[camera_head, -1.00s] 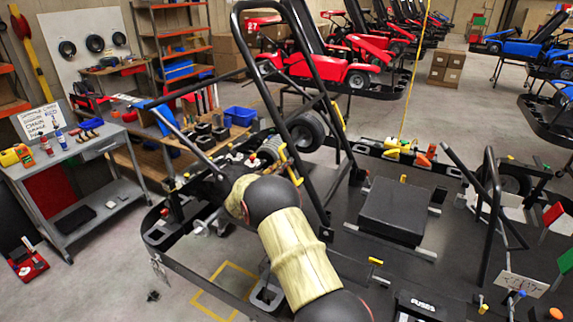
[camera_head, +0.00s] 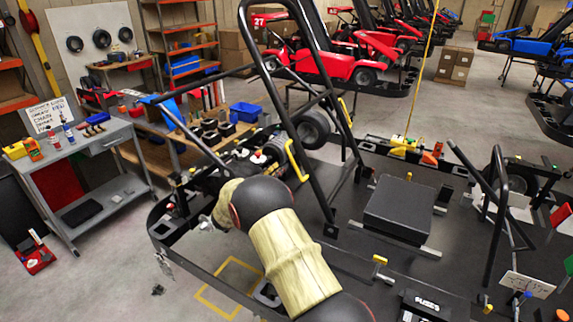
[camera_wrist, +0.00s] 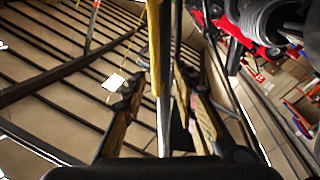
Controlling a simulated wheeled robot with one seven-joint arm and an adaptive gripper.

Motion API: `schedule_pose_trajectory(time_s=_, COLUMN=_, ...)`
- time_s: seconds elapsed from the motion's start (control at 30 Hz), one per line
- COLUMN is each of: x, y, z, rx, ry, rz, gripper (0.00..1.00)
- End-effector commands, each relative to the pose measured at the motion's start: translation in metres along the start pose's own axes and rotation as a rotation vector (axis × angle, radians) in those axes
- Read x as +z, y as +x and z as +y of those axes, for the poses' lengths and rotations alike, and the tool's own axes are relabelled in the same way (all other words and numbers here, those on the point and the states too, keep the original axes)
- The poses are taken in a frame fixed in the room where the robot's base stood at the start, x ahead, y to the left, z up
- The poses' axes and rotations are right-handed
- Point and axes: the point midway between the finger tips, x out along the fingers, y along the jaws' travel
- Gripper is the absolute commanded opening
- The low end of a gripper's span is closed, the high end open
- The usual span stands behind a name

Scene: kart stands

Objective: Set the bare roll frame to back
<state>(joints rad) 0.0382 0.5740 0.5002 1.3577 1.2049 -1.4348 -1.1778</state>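The bare roll frame (camera_head: 322,78) is a tall black tube hoop without padding, standing on the kart in the head view. It leans toward the upper left, and its top is cut off by the picture edge. A yellow grip (camera_head: 296,160) sits low on its near side. My arm hides my gripper in the head view. In the wrist view my gripper (camera_wrist: 160,85) has its two fingers apart. A yellow bar (camera_wrist: 154,40) runs upright between the fingertips, with a grey rod below it. I cannot tell whether either finger touches the bar.
The black kart deck carries a square black box (camera_head: 398,208) and a lower black hoop (camera_head: 497,215) at right. A grey workbench (camera_head: 95,165) stands left, with a blue bin (camera_head: 245,112) near the kart. Red karts stand behind. Open floor lies front left.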

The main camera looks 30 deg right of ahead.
Motion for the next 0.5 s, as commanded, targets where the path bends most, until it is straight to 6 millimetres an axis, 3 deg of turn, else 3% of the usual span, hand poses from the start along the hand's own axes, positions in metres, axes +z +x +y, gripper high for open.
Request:
schedule_pose_trajectory(time_s=0.2, x=-0.001, y=-0.035, z=-0.001, rx=-0.002, ry=0.000, rz=0.000, gripper=0.29)
schedule_pose_trajectory(time_s=0.5, x=0.000, y=-0.048, z=0.000, rx=0.000, ry=0.000, rz=0.000, gripper=0.29)
